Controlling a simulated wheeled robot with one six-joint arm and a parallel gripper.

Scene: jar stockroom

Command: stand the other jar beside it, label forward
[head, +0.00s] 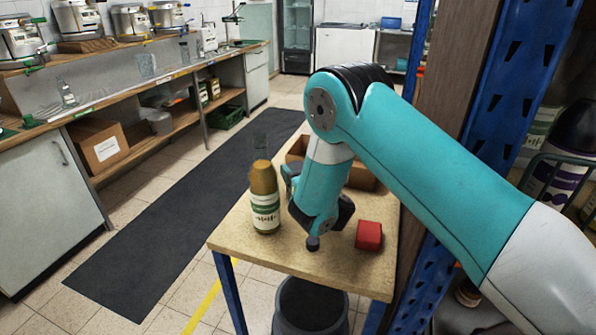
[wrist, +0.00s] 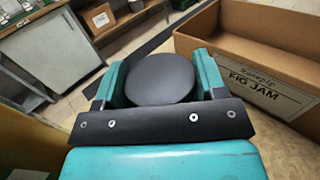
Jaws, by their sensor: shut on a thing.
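A jar (head: 265,208) with a brownish-yellow top and a white and green label stands upright near the left edge of the small wooden table (head: 285,254). Its label faces the head camera. My gripper (wrist: 158,77) is shut on a second jar, whose round dark lid (wrist: 162,84) shows between the two teal fingers in the wrist view. The held jar's body and label are hidden under its lid, and my arm covers it in the head view. I cannot tell whether it touches the table.
A red block (head: 369,236) lies on the table's right front. An open cardboard box (wrist: 250,55) marked FIG JAM sits at the table's back. A dark bin (head: 310,308) stands below the front edge. A blue shelf post (head: 512,70) rises at right; a dark floor mat (head: 185,215) lies left.

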